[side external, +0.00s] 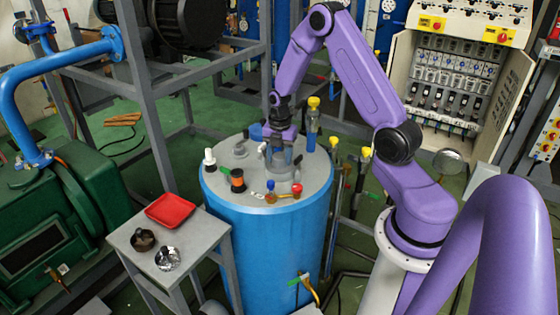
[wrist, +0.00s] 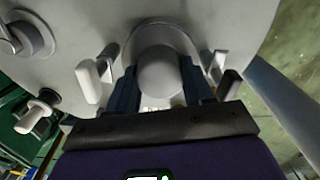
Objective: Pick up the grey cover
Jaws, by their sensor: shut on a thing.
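The grey cover (wrist: 162,68) shows in the wrist view as a rounded grey knob in front of a round rim on the tank top. My gripper (wrist: 160,80) has its two dark fingers on either side of the knob and is shut on it. In the side view my gripper (side external: 279,156) points down at the top of the blue tank (side external: 262,240). The fingers and wrist hide most of the cover there. I cannot tell whether the cover is lifted off its seat.
A white valve (side external: 209,157), a black-and-orange fitting (side external: 237,181), a red-capped fitting (side external: 297,189) and a yellow-topped blue fitting (side external: 313,118) stand around the tank top. A side table (side external: 200,236) with a red tray (side external: 170,210) is at the left. Pipes stand at the right.

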